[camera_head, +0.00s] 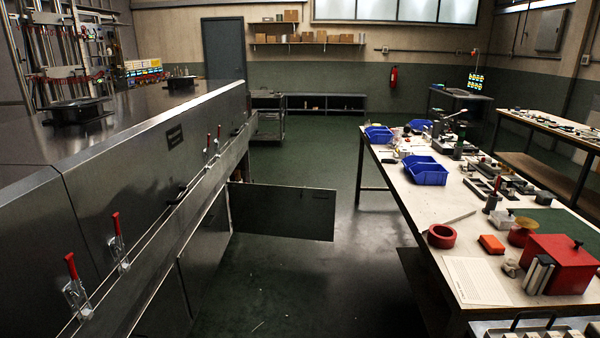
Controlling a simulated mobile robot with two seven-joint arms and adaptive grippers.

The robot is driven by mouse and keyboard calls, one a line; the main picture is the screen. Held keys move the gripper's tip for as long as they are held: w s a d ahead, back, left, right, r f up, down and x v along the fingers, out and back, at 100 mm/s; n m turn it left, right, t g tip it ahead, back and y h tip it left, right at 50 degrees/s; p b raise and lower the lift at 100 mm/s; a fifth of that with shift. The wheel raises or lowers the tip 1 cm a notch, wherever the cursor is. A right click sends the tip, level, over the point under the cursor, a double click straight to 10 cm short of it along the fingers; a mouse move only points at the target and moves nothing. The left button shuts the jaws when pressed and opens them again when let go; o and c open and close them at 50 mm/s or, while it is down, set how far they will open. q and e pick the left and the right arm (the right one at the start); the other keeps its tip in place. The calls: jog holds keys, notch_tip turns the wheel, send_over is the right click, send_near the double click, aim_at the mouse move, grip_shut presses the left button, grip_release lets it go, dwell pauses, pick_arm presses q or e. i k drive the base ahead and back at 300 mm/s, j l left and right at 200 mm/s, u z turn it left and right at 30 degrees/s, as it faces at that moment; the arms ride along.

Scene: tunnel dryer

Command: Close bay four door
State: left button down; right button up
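A dark flat door (282,211) stands open from the side of the long steel tunnel dryer (150,150). It sticks out to the right across the aisle, hinged at its left edge on the dryer's lower side. A small latch or handle shows near its upper right corner. I cannot read any bay number on it. Another lower panel (205,245), nearer to me, lies flush with the dryer side. Neither of my grippers is in this view.
Red-handled toggle clamps (117,240) line the dryer's side. A long workbench (430,200) on the right carries blue bins (425,171), a red box (558,263) and tools. The green floor (290,290) between dryer and bench is clear apart from the open door.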

aim_at(258, 209)
jog(key=i, duration=1.5)
jog(key=i+l+u, duration=0.1)
jog(key=i, duration=0.6)
jog(key=i+l, duration=0.15)
jog(key=i, duration=0.55)
jog(key=i+l+u, duration=0.15)
jog(key=i, duration=0.2)
jog(key=i+u, duration=0.2)
jog(key=i, duration=0.15)
